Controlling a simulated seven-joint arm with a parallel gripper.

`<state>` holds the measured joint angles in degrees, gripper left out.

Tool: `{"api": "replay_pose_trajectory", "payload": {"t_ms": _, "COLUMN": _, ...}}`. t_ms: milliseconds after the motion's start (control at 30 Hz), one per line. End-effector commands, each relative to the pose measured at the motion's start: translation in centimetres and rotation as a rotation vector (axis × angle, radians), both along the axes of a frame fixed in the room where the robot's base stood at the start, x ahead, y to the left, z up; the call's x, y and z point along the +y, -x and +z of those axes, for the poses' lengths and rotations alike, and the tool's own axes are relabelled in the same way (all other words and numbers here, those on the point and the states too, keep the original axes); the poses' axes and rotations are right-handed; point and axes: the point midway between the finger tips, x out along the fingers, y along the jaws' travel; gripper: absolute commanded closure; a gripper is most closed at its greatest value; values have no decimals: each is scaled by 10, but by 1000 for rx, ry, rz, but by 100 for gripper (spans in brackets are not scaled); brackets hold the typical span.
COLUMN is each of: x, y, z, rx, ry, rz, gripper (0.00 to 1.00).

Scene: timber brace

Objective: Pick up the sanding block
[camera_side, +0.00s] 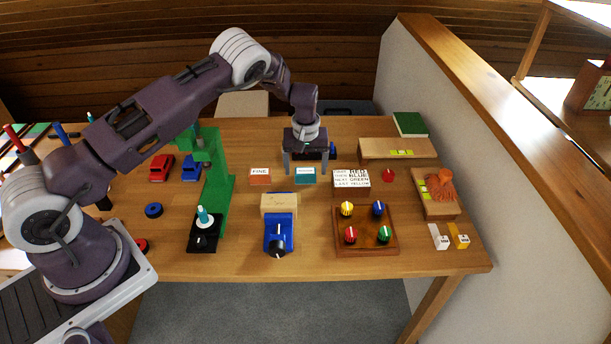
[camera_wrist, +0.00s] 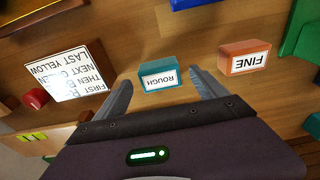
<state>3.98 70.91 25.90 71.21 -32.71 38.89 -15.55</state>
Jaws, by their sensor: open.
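Two small blocks with white labels lie on the table. The teal one, labelled ROUGH (camera_wrist: 160,79), also shows in the side view (camera_side: 305,176). The orange one, labelled FINE (camera_wrist: 243,58), lies to its left in the side view (camera_side: 260,177). My gripper (camera_side: 306,168) points down and is open and empty, just behind the teal block in the side view. In the wrist view the teal block appears between my two fingers, nearly in line with them. I cannot tell the exact height of the fingertips above the table.
A white instruction card (camera_side: 351,179) stands right of the teal block. In front are a blue clamp-like device (camera_side: 278,235) and a wooden board with coloured knobs (camera_side: 366,247). A green post (camera_side: 219,185) stands left. A red button (camera_side: 388,175) is right of the card.

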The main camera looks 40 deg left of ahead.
Motion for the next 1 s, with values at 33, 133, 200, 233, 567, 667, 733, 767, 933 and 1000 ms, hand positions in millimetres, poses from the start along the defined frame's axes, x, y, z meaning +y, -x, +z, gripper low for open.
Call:
{"api": "replay_pose_trajectory", "payload": {"t_ms": 33, "x": 1, "y": 0, "z": -9, "rx": 2, "ry": -1, "rz": -1, "gripper": 18}}
{"api": "replay_pose_trajectory", "payload": {"t_ms": 133, "x": 2, "y": -1, "z": -20, "rx": 1, "ry": 0, "rz": 1, "gripper": 18}}
{"api": "replay_pose_trajectory", "payload": {"t_ms": 200, "x": 2, "y": -2, "z": -22, "rx": 0, "ry": 0, "rz": 1, "gripper": 18}}
{"api": "replay_pose_trajectory", "payload": {"t_ms": 233, "x": 2, "y": -2, "z": -22, "rx": -1, "ry": -1, "rz": 0, "gripper": 18}}
{"api": "replay_pose_trajectory", "payload": {"t_ms": 567, "x": 2, "y": -2, "z": -21, "rx": 0, "ry": 0, "rz": 0, "gripper": 57}}
{"api": "replay_pose_trajectory", "payload": {"t_ms": 667, "x": 2, "y": -2, "z": -21, "rx": 0, "ry": 0, "rz": 0, "gripper": 77}}
{"api": "replay_pose_trajectory", "payload": {"t_ms": 733, "x": 2, "y": -2, "z": -21, "rx": 0, "ry": 0, "rz": 0, "gripper": 84}}
{"api": "replay_pose_trajectory", "payload": {"t_ms": 767, "x": 2, "y": -2, "z": -21, "rx": 0, "ry": 0, "rz": 0, "gripper": 84}}
{"api": "replay_pose_trajectory", "payload": {"t_ms": 933, "x": 2, "y": -2, "z": -18, "rx": -1, "ry": 1, "rz": 0, "gripper": 84}}
{"api": "replay_pose_trajectory", "payload": {"t_ms": 1000, "x": 2, "y": -3, "z": -7, "rx": -3, "ry": 0, "rz": -1, "gripper": 84}}
